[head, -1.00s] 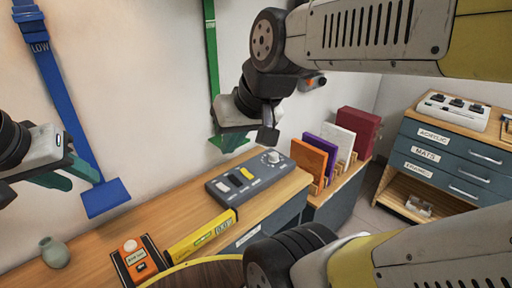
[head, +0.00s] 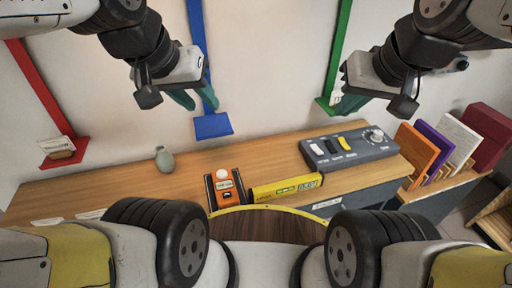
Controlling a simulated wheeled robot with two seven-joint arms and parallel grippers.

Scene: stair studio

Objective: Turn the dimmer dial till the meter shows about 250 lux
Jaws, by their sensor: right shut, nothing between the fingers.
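The dimmer dial (head: 376,135) is a pale round knob at the right end of a grey control box (head: 350,154) on the wooden bench. The likely meter is an orange unit (head: 225,190) with a white dome and a dark frame, farther left; its reading is too small to make out. My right gripper (head: 345,104) is shut and empty, appearing above the grey box, apart from the dial. My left gripper (head: 196,100) is open and empty, fingers apart, in front of the blue strap's foot and above the bench.
A yellow level (head: 285,188) with a small display lies between the orange unit and the grey box. A green-grey vase (head: 164,159) stands at the back left. Upright folders (head: 416,151) stand right of the box.

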